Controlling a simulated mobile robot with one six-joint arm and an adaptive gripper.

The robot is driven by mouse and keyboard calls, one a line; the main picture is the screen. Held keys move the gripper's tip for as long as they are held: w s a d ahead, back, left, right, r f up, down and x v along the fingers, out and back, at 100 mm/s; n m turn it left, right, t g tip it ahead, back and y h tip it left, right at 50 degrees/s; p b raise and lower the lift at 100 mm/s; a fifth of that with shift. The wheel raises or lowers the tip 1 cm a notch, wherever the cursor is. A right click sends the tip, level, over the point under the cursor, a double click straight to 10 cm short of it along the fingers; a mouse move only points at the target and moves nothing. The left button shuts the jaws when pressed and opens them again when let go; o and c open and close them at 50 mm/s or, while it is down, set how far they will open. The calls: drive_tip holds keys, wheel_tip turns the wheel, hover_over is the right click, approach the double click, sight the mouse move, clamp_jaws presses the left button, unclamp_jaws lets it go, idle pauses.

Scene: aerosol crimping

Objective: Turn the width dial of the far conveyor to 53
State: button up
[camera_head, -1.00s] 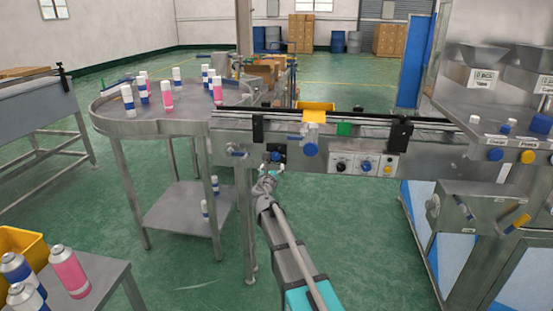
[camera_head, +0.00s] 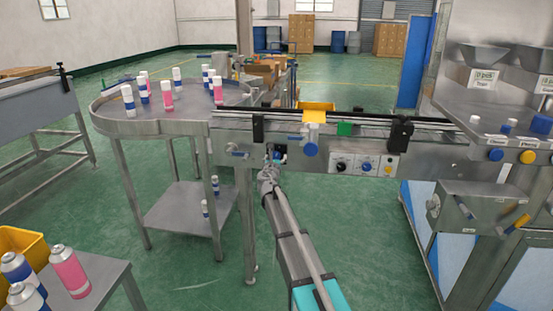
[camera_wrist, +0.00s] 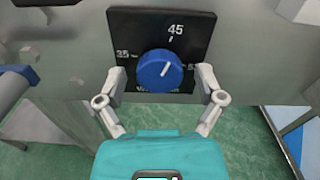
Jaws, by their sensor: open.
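The width dial is a blue knob (camera_wrist: 160,69) on a black plate (camera_wrist: 190,35) marked 35 at the left, 45 at the top and a partly covered number starting with 5 at the right. The knob's white line points up and right, between 45 and the right-hand mark. My gripper (camera_wrist: 160,82) is open, with one finger on each side of the knob; I cannot tell if they touch it. In the head view my gripper (camera_head: 270,168) is at the conveyor's (camera_head: 222,145) front face and partly hides the dial.
Another blue knob (camera_head: 311,150) and a control panel (camera_head: 365,165) are on the conveyor front to the right. A round table (camera_head: 150,122) with several cans stands at the left. A steel machine (camera_head: 480,205) stands at the right. Green floor is open in front.

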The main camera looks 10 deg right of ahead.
drive_tip(key=c, duration=1)
drive_tip(key=shift+d, duration=0.25)
drive_tip(key=shift+c, duration=0.7)
drive_tip(key=shift+a, duration=0.15)
drive_tip(key=shift+m, duration=0.5)
drive_tip(key=m, duration=0.7)
drive_tip(key=shift+a, duration=0.15)
drive_tip(key=m, duration=0.3)
drive_tip(key=shift+r+m, duration=0.1)
drive_tip(key=shift+m, duration=2.4)
